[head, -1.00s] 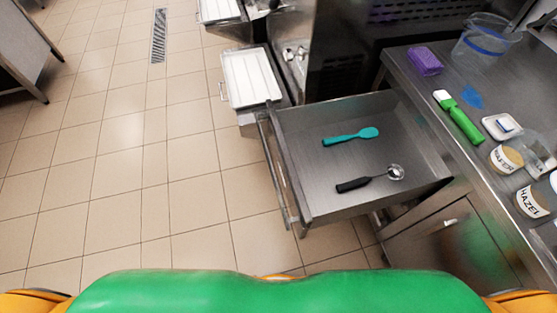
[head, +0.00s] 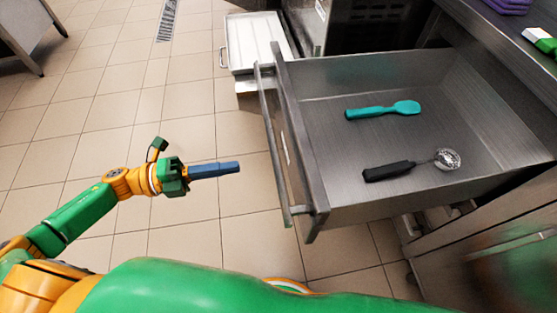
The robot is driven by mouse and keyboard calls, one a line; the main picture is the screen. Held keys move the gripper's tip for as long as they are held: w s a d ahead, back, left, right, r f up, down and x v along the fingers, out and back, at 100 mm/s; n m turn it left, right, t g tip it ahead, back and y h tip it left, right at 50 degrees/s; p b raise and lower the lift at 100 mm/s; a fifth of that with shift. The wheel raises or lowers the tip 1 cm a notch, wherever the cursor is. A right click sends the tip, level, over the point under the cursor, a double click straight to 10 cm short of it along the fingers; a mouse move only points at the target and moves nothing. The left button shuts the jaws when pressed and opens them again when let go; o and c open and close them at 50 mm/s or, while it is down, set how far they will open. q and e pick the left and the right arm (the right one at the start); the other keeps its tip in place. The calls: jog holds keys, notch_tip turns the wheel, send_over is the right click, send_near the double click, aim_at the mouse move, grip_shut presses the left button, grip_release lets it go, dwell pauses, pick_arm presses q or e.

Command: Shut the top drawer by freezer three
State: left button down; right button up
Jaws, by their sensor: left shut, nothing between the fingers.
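The top drawer (head: 328,203) stands pulled out from the steel counter on the right, open toward the left. Its long bar handle (head: 272,145) runs along the front face. Inside lie a teal spatula (head: 385,110) and a black-handled strainer or scoop (head: 400,170). My left gripper (head: 238,167) is shut and empty. It is over the floor to the left of the drawer, pointing at the handle with a gap between them. My right gripper is out of view.
A purple thing (head: 506,5) and a green-handled tool (head: 540,42) lie on the counter at right. The tiled floor left of the drawer is clear.

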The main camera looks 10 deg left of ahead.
aim_at(292, 158)
pick_arm(q)
jog(key=p+x, duration=0.1)
jog(key=x, duration=0.8)
jog(key=shift+w+d, duration=0.15)
jog(key=shift+d, duration=0.15)
jog(key=shift+w+d, duration=0.1)
jog(key=shift+d, duration=0.25)
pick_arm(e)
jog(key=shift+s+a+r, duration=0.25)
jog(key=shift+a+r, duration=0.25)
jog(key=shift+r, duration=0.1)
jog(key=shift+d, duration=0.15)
